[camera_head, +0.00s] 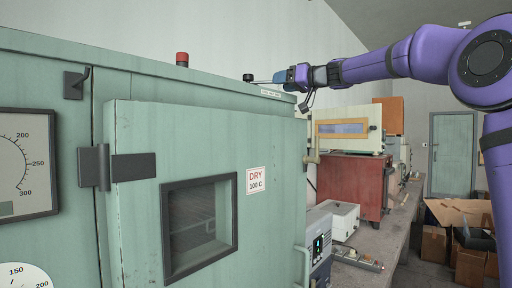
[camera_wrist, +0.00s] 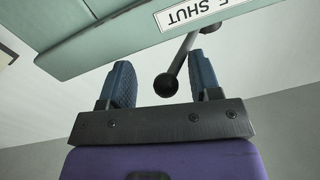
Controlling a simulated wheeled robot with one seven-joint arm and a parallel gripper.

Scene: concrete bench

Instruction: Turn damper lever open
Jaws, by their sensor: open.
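The damper lever (camera_wrist: 181,61) is a dark rod with a black ball knob (camera_wrist: 166,84) at its near end. It runs to a pivot beside a white label (camera_wrist: 205,12), upside down in the wrist view, whose visible part reads "E SHUT". My gripper (camera_wrist: 160,64) is open, with blue padded fingers on both sides of the knob and visible gaps to them. In the head view my gripper (camera_head: 284,77) is at the top edge of the green oven (camera_head: 215,125). A thin rod and a dark round part (camera_head: 248,77) show just left of it.
A red beacon (camera_head: 182,59) stands on the oven top, left of the lever. The oven door with a dark window (camera_head: 200,225) is shut. A red cabinet (camera_head: 350,185) and a pale box (camera_head: 348,130) stand on the bench behind. Open air surrounds my arm above.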

